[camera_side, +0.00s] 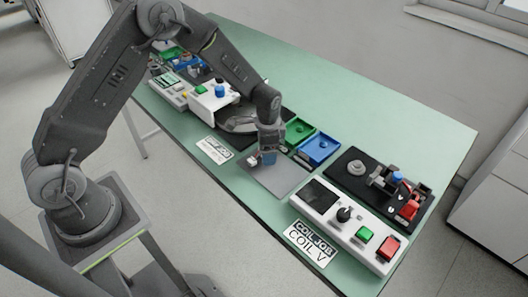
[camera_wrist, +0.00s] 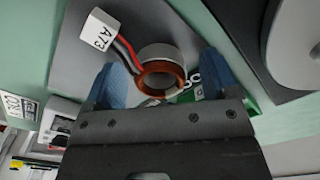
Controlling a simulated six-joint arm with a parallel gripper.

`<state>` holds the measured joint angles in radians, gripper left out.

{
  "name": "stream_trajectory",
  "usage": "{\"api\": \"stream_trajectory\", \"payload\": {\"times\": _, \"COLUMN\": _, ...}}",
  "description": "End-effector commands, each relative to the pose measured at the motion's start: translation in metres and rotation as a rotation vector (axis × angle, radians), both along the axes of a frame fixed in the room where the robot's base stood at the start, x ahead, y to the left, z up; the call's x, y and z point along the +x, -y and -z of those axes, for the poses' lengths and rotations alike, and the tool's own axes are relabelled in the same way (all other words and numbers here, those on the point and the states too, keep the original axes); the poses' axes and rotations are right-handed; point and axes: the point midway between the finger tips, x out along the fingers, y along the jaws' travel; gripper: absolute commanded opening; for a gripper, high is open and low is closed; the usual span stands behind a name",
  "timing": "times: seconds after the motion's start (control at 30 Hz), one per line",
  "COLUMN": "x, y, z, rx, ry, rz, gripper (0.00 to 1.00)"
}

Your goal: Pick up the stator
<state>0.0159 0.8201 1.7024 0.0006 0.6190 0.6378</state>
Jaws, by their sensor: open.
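The stator (camera_wrist: 160,72) is a ring with a grey outer rim and copper windings inside. Red and dark wires run from it to a white tag marked A73 (camera_wrist: 101,33). It lies on a grey plate (camera_wrist: 75,45). In the wrist view my gripper (camera_wrist: 165,82) has its two blue fingers apart, one on each side of the stator. I cannot tell whether they touch it. In the side view my gripper (camera_side: 266,160) is low over the grey plate (camera_side: 283,180) and hides most of the stator; the white tag shows by the fingers.
A green tray (camera_side: 297,131) and a blue tray (camera_side: 318,148) lie just behind the plate. A white control box (camera_side: 345,222) and a black fixture board (camera_side: 345,182) stand to the right. Another white box (camera_side: 214,100) is to the left. The back of the green table is clear.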

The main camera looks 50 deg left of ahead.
Motion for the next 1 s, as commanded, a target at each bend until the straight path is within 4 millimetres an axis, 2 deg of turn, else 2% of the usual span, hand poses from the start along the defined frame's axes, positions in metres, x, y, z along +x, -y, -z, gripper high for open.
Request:
{"api": "stream_trajectory", "payload": {"times": 0.13, "x": 0.0001, "y": 0.0, "z": -0.0004, "rx": 0.0, "ry": 0.0, "rz": 0.0, "gripper": 0.79}}
{"api": "stream_trajectory", "payload": {"times": 0.7, "x": 0.0, "y": 0.0, "z": -0.0008, "rx": 0.0, "ry": 0.0, "rz": 0.0, "gripper": 0.25}}
{"api": "stream_trajectory", "payload": {"times": 1.0, "x": 0.0005, "y": 0.0, "z": -0.0028, "rx": 0.0, "ry": 0.001, "rz": 0.0, "gripper": 0.23}}
